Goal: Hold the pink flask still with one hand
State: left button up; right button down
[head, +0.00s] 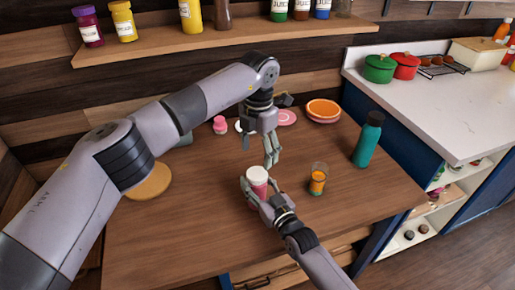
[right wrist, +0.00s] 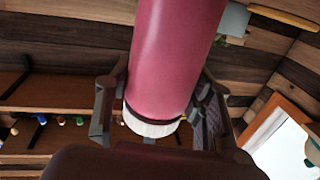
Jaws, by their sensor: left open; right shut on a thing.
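The pink flask (head: 257,188) stands upright on the wooden table, with a white lid (head: 257,174) on top. My right gripper (head: 258,194) is shut around its body, coming from the front right. In the right wrist view the flask (right wrist: 176,55) runs between the two fingers, with its white end (right wrist: 150,127) low in the picture. My left gripper (head: 272,153) is open and empty, pointing down just above and slightly right of the lid, apart from it. The lower part of the flask is partly hidden by my right gripper.
A glass of orange drink (head: 318,178) stands close to the right of the flask. A teal bottle (head: 368,140) is farther right. An orange bowl (head: 323,110), a pink plate (head: 287,117) and a small pink item (head: 220,125) are at the back. The table's front left is clear.

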aim_at(257, 173)
pick_arm(q)
jog(key=n, duration=0.3)
jog(key=shift+r+n, duration=0.1)
jog(key=shift+n, duration=0.3)
jog(key=n, duration=0.4)
jog(key=shift+r, duration=0.1)
jog(key=shift+a+f, duration=0.1)
jog(key=shift+f, duration=3.9)
jog(key=c, duration=1.2)
jog(key=m, duration=0.5)
jog(key=o, duration=1.3)
